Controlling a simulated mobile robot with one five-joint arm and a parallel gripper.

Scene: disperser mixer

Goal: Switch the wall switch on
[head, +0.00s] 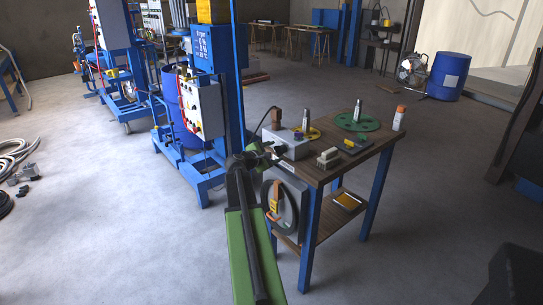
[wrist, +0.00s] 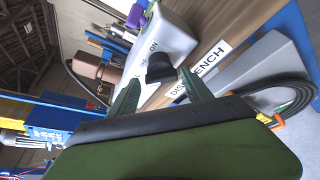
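The wall switch is a light grey box (wrist: 160,35) with the word ON and a black knob (wrist: 160,68) on its face. In the head view the box (head: 291,146) sits at the left end of the wooden bench; its knob is hard to make out there. My gripper (head: 266,153) is at the box's front left. In the wrist view my gripper's (wrist: 158,78) two green fingers are apart, with the knob between or just beyond their tips. I cannot tell whether either finger touches it. The switch's position is unclear.
The bench (head: 348,170) carries a green disc (head: 357,121), a brush (head: 328,157) and bottles. A label (wrist: 202,70) and a coiled black cable (wrist: 290,88) are close beside my gripper. The blue mixer (head: 214,100) stands behind left.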

